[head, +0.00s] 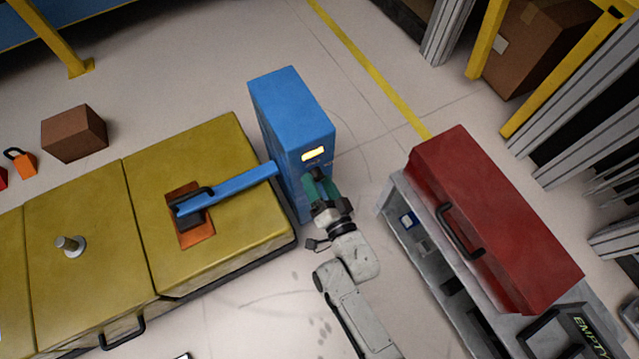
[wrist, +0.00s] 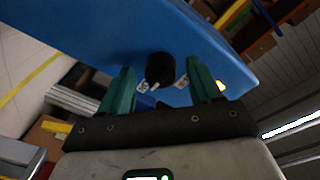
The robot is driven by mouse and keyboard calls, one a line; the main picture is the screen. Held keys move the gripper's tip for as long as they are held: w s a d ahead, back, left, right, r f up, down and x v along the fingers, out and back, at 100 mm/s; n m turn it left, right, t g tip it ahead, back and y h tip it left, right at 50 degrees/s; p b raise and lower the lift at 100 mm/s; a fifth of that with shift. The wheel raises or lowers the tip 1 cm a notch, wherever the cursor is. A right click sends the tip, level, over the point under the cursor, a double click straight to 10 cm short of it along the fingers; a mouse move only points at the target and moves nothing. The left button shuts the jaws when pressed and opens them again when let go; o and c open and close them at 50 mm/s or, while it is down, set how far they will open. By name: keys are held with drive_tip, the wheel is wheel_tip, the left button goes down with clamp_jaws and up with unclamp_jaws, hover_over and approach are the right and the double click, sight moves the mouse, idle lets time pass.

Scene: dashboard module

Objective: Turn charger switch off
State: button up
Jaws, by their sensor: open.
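The blue charger (head: 290,110) stands upright in the middle of the head view, with a lit yellow display (head: 313,154) on its front face. Its black round switch (wrist: 160,67) shows in the wrist view, with a white pointer mark slanting to the lower left and small white labels to either side. My gripper (head: 318,187) is at the charger's front face, below the display. In the wrist view its green fingers (wrist: 160,75) are open, one on each side of the switch. I cannot tell whether they touch it. In the head view my gripper hides the switch.
A red toolbox (head: 490,210) sits on a grey cart (head: 398,200) to the right. Floor is clear between charger and cart, around my arm.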

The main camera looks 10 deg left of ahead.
drive_tip(key=shift+c, duration=0.2)
drive_tip(key=c, duration=1)
drive_tip(key=shift+n, duration=0.3)
drive_tip(key=n, duration=0.2)
drive_tip(key=n+b, duration=0.1)
drive_tip(key=shift+f+n, duration=0.2)
drive_tip(key=shift+n, duration=0.2)
drive_tip(key=n+b, duration=0.2)
drive_tip(key=n, duration=0.2)
drive_tip(key=shift+w+d+n+y, duration=0.1)
drive_tip(key=shift+n+y, duration=0.2)
drive_tip(key=shift+n, duration=0.1)
drive_tip(key=n+b, duration=0.2)
drive_tip(key=n, duration=0.3)
drive_tip(key=shift+d+f+n+y, duration=0.1)
drive_tip(key=shift+n+y, duration=0.2)
drive_tip(key=shift+n+b, duration=0.6)
drive_tip(key=shift+n, duration=1.3)
